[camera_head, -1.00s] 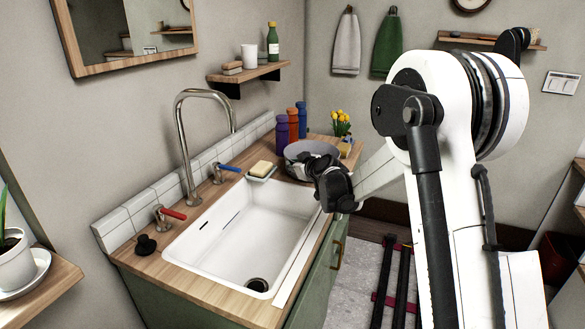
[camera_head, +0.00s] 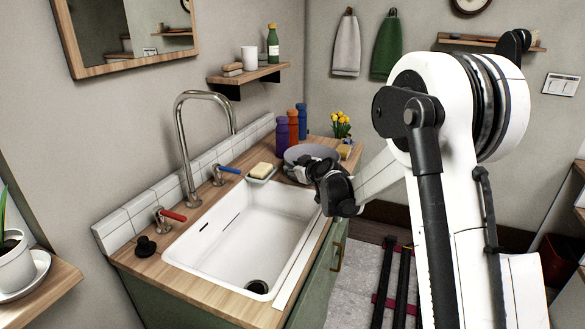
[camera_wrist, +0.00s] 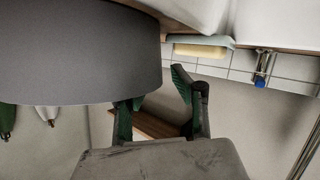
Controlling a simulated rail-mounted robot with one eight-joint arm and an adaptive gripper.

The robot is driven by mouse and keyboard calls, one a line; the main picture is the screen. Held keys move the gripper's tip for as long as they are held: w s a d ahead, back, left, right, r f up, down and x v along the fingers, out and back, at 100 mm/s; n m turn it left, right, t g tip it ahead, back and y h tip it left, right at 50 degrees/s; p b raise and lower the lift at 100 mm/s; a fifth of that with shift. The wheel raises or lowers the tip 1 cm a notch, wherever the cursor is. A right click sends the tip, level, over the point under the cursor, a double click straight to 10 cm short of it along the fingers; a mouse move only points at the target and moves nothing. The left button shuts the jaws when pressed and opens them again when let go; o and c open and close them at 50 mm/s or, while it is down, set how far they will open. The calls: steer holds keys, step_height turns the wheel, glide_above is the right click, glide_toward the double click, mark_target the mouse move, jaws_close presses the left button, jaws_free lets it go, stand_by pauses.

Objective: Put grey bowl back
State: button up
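The grey bowl (camera_head: 312,152) stands on the wooden counter beyond the sink; my gripper hides its lower front. In the wrist view the bowl (camera_wrist: 75,55) fills the upper left as a large grey curved wall. My gripper (camera_head: 296,169) is at the bowl's near side. In the wrist view my gripper (camera_wrist: 157,92) has its two fingers spread apart. The left finger's tip is hidden behind the bowl, and the right finger is in plain sight beside it. Whether the fingers touch the bowl cannot be told.
The white sink (camera_head: 245,230) lies in front. Soap (camera_head: 262,169) on a dish is left of the bowl. A blue-handled tap (camera_head: 226,171), several bottles (camera_head: 293,127) and yellow flowers (camera_head: 341,122) are close by. A wall shelf (camera_head: 248,76) hangs above.

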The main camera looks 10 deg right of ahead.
steer(key=s+d+r+m+g, duration=0.1)
steer(key=s+r, duration=0.3)
steer(key=s, duration=0.6)
steer(key=s+r+m+g+h+p, duration=0.1)
steer(key=s+r, duration=0.2)
steer(key=s, duration=0.7)
steer(key=s+d+r+m+g, duration=0.1)
steer(key=s+r, duration=0.3)
steer(key=s, duration=0.6)
steer(key=s+d+f+m+g+h, duration=0.1)
steer(key=s+d+f+m+h, duration=0.1)
steer(key=s, duration=0.9)
steer(key=s+d+f+m+g+h, duration=0.1)
steer(key=s+d+m+g, duration=0.1)
steer(key=s, duration=1)
steer(key=shift+s+d+f+h, duration=0.15)
steer(key=shift+d+f+h, duration=0.1)
steer(key=shift+f+h, duration=0.15)
steer(key=shift+r+p, duration=0.55)
steer(key=shift+p, duration=0.1)
